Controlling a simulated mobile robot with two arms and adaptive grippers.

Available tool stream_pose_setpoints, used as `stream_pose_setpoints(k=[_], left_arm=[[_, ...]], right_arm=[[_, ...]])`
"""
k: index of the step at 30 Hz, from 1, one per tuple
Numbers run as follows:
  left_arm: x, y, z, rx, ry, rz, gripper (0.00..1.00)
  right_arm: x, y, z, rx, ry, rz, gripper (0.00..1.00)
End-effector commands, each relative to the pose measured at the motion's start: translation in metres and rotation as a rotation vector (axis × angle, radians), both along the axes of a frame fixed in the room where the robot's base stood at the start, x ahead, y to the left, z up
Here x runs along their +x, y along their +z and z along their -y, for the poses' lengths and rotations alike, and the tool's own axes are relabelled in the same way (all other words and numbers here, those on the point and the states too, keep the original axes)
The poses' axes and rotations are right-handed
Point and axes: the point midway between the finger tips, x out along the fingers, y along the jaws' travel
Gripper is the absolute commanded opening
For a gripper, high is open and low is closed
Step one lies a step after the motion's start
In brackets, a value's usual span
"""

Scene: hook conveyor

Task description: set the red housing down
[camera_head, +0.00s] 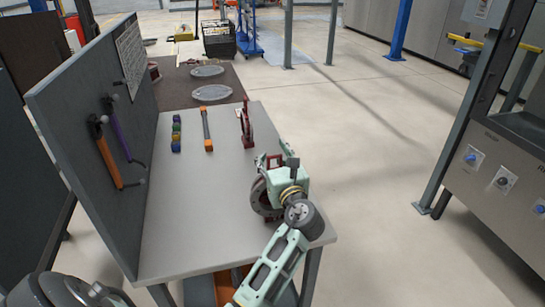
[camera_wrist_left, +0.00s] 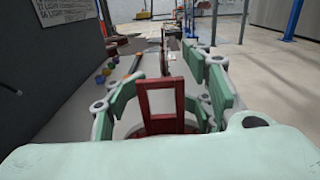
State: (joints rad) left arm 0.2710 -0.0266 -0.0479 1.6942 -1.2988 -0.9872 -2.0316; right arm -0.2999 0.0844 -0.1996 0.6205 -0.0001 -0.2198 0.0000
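My left gripper (camera_head: 273,162) is over the near right part of the grey table (camera_head: 190,225). In the left wrist view, a dark red upright frame, the red housing (camera_wrist_left: 141,100), stands between the fingers of the left gripper (camera_wrist_left: 162,85). In the head view, the housing (camera_head: 262,198) shows as a dark round part with red beside the gripper, partly hidden by my wrist. It is low over the table; contact with the top cannot be told. My right gripper is not in view.
Another dark red upright part (camera_head: 245,122) stands farther back on the table. An orange-ended bar (camera_head: 206,128) and several small coloured pieces (camera_head: 176,135) lie to its left. A grey tool panel (camera_head: 100,140) walls the left side. The table's left middle is clear.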

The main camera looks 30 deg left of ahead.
Motion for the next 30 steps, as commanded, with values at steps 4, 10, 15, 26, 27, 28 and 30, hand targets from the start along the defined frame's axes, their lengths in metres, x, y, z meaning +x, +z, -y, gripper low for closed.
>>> stream_pose_setpoints(k=[4,10,15,26,27,28,30], left_arm=[[0.0,0.0,0.0,0.0,0.0,0.0,0.51],[0.0,0.001,0.0,0.0,0.0,0.001,0.51],[-0.008,0.0,0.011,-0.001,-0.001,0.001,0.51],[-0.056,0.0,0.068,-0.001,-0.001,0.0,0.51],[-0.06,0.0,0.073,-0.003,0.0,0.0,0.51],[-0.063,0.0,0.077,-0.002,0.0,-0.001,0.51],[-0.069,0.001,0.083,-0.001,0.0,0.001,0.51]], right_arm=[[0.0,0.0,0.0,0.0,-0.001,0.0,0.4],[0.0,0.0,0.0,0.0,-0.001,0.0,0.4],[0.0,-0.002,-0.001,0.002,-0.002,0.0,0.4],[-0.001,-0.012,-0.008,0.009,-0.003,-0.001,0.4],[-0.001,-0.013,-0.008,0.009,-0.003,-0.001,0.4],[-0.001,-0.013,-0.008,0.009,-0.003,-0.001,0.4],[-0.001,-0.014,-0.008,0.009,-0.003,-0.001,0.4]])
